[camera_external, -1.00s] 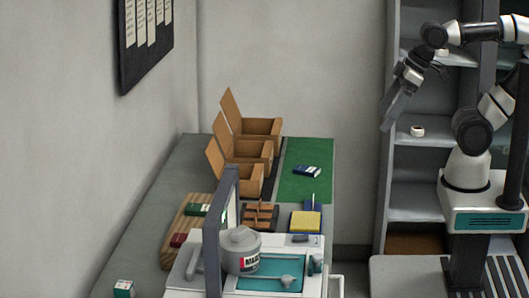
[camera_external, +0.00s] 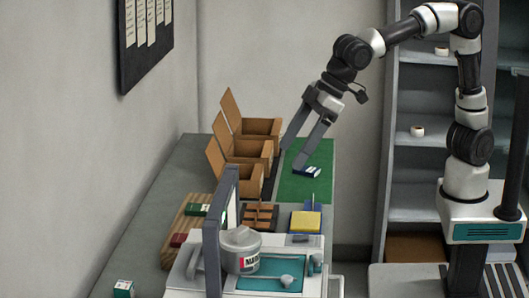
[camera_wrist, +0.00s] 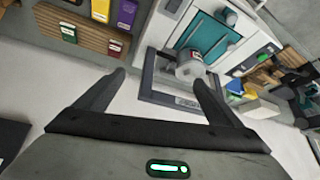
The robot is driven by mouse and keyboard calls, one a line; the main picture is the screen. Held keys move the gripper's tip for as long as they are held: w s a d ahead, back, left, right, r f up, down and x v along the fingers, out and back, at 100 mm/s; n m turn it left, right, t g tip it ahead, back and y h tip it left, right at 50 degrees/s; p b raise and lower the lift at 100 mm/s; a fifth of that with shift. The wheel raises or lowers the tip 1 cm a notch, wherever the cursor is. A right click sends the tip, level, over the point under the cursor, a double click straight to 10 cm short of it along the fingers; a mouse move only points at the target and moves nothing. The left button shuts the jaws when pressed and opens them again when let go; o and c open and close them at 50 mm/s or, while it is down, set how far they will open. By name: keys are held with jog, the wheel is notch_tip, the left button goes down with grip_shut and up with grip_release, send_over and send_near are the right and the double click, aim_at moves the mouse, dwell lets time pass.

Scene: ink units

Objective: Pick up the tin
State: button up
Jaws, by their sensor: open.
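A grey, round, lidded tin (camera_external: 242,246) with a white, black and red label stands upright on the white machine with the teal panel. It also shows in the wrist view (camera_wrist: 190,70), between and beyond my fingertips. My gripper (camera_external: 294,155) is open and empty, raised over the far part of the worktop and well away from the tin. Both fingers show in the wrist view (camera_wrist: 159,80), with nothing between them.
The white machine (camera_external: 222,286) has a dark upright frame (camera_external: 212,255) close beside the tin. Open cardboard boxes (camera_external: 252,148) line the worktop. Shelves (camera_external: 415,75) stand behind my arm.

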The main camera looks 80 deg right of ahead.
jog(key=n, duration=0.1)
send_near(244, 237)
jog(key=f, duration=0.2)
jog(key=w+f, duration=0.1)
jog(key=f, duration=0.1)
jog(key=w+f, duration=0.1)
jog(key=f, duration=0.1)
jog(key=shift+w+d+f, duration=0.15)
jog(key=shift+w+d, duration=0.1)
jog(key=shift+d, duration=0.15)
jog(key=shift+y, duration=0.3)
jog(key=shift+w+a+r+p+x, duration=0.15)
jog(key=shift+p+x, duration=0.25)
jog(key=shift+x, duration=1.1)
jog(key=shift+w+a+r+p+x, duration=0.15)
jog(key=shift+p+x, duration=0.2)
jog(key=shift+x, duration=1.1)
jog(key=shift+f, duration=0.1)
jog(key=shift+c, duration=0.5)
jog(key=c, duration=1.4)
jog(key=shift+c, duration=0.2)
